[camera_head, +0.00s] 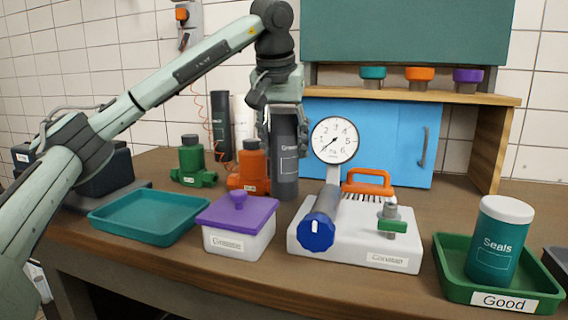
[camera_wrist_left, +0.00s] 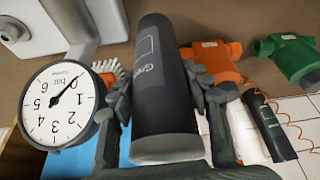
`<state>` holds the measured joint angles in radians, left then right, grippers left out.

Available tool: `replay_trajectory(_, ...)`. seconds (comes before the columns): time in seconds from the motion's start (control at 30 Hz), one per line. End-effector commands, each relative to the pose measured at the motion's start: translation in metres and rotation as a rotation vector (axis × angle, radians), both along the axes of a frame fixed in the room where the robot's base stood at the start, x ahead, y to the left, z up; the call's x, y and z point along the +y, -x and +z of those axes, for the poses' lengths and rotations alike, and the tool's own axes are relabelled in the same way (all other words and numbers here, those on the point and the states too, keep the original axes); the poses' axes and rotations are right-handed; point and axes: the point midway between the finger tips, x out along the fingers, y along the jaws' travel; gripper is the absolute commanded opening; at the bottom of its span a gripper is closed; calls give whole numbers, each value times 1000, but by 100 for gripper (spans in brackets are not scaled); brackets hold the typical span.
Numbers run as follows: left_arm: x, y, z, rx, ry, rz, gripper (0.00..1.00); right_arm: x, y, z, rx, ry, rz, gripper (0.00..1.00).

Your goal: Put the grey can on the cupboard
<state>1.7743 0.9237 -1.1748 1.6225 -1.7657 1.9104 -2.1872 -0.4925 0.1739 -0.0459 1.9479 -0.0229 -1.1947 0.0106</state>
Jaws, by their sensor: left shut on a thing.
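The grey can (camera_head: 284,172) is a dark cylinder with a label that begins "Grea". My left gripper (camera_head: 283,122) comes down from above and is shut around its upper part. In the left wrist view the can (camera_wrist_left: 163,85) stands between the two fingers (camera_wrist_left: 160,100). The can looks upright, its lower end at or just above the table; I cannot tell if it touches. The cupboard (camera_head: 372,135) has blue doors and a wooden top (camera_head: 440,95), to the right of and behind the can. My right gripper is not in view.
Teal, orange and purple-capped items (camera_head: 420,74) stand along the cupboard top's back. A pressure gauge (camera_head: 334,140) on a white base stands right of the can. Orange (camera_head: 252,168) and green (camera_head: 191,160) valves stand left. A purple-lidded box (camera_head: 237,215) is in front.

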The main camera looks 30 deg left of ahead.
Motion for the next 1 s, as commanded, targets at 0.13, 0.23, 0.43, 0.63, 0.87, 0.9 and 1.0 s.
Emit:
replay_trajectory(0.13,1,0,-13,1,-1,0,5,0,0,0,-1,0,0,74)
replay_trajectory(0.23,1,0,-29,2,-1,1,5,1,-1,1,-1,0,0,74)
replay_trajectory(0.43,0,0,-39,-2,0,1,5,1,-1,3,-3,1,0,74)
replay_trajectory(0.63,0,0,-41,-1,0,0,5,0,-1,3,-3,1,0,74)
replay_trajectory(0.87,0,0,-43,0,-1,0,57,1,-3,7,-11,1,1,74)
replay_trajectory(0.9,0,0,-43,0,-1,0,57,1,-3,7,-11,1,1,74)
replay_trajectory(1.0,0,0,-43,0,0,0,57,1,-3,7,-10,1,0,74)
